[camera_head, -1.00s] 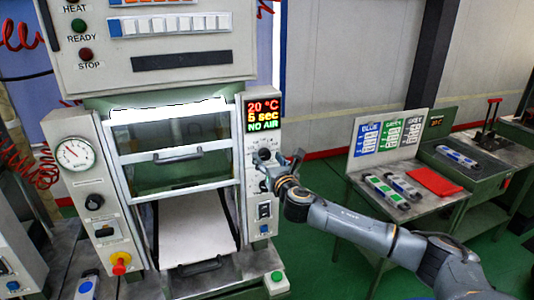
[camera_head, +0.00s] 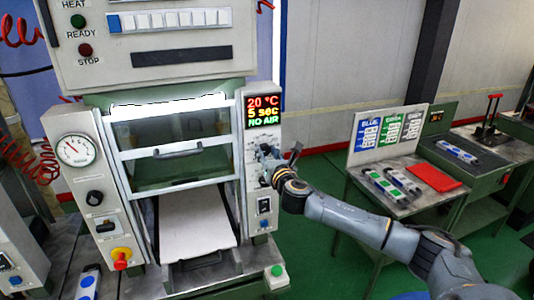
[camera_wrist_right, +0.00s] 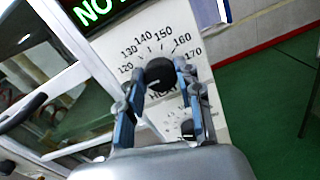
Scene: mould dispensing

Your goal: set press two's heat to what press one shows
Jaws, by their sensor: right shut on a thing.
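The press in front of me has a display (camera_head: 264,110) reading 20 °C, 5 sec and NO AIR. Below the display, a black heat knob (camera_wrist_right: 160,75) sits on a white panel with a printed scale (camera_wrist_right: 160,45) running from 120 to 170. My right gripper (camera_wrist_right: 158,88) is shut on this knob, one blue-padded finger on each side. In the head view my right gripper (camera_head: 270,160) largely covers the knob. The knob's exact setting is too unclear to read. My left gripper is not in view.
The press has a pressure gauge (camera_head: 76,149) and a red stop button (camera_head: 121,258) on its left column. To the right, a table (camera_head: 372,184) bears several coloured moulds and a red cloth (camera_head: 434,177).

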